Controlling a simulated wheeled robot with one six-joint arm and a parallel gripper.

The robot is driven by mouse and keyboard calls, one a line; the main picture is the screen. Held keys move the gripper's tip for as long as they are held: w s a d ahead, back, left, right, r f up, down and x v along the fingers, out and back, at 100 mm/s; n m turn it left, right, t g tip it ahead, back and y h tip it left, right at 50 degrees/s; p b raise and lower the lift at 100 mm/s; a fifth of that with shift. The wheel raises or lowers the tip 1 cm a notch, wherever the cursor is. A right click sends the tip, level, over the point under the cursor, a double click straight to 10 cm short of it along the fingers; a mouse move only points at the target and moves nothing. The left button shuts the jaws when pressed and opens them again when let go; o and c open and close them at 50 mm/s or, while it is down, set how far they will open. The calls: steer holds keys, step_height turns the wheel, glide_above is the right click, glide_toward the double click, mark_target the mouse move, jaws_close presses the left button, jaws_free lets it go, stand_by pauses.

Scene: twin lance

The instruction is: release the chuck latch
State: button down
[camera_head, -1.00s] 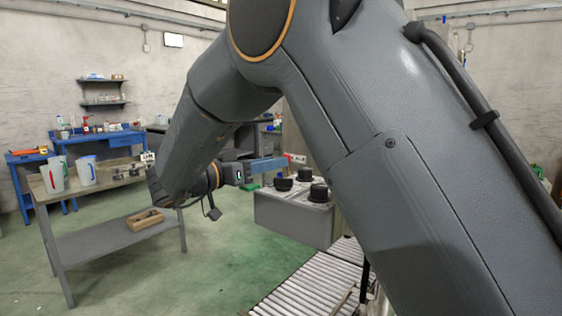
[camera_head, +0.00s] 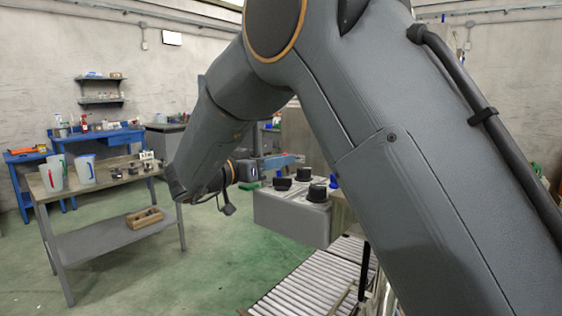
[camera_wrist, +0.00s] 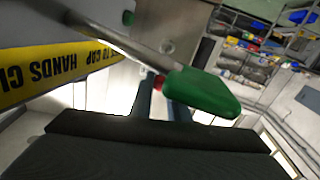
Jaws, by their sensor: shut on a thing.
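My gripper (camera_head: 284,160) shows in the head view as blue fingers pointing right, above a grey box with black knobs. In the wrist view a green handle (camera_wrist: 203,92) on a metal lever (camera_wrist: 118,40) lies across the fingertips of my gripper (camera_wrist: 162,98). It appears to be the chuck latch, and my gripper is shut on it. The handle hides part of the fingers, so the exact grip is not clear. A small red part shows beside the handle. The lever passes in front of a white panel with a yellow warning strip (camera_wrist: 60,72).
The grey box (camera_head: 290,221) stands below my gripper, beside a roller conveyor (camera_head: 312,285). A workbench (camera_head: 105,178) with jugs is at left, with a wooden tray (camera_head: 145,217) on its lower shelf. Green floor between them is clear. Stocked shelves (camera_wrist: 250,45) show in the wrist view.

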steer(key=shift+s+d+m, duration=0.2)
steer(key=shift+d+m, duration=0.05)
steer(key=shift+m, duration=0.35)
steer(key=c, duration=1.7)
jaws_free()
steer(key=shift+a, duration=0.1)
steer(key=shift+b+v, duration=0.35)
steer(key=shift+v, duration=3.5)
steer(key=shift+r, duration=0.15)
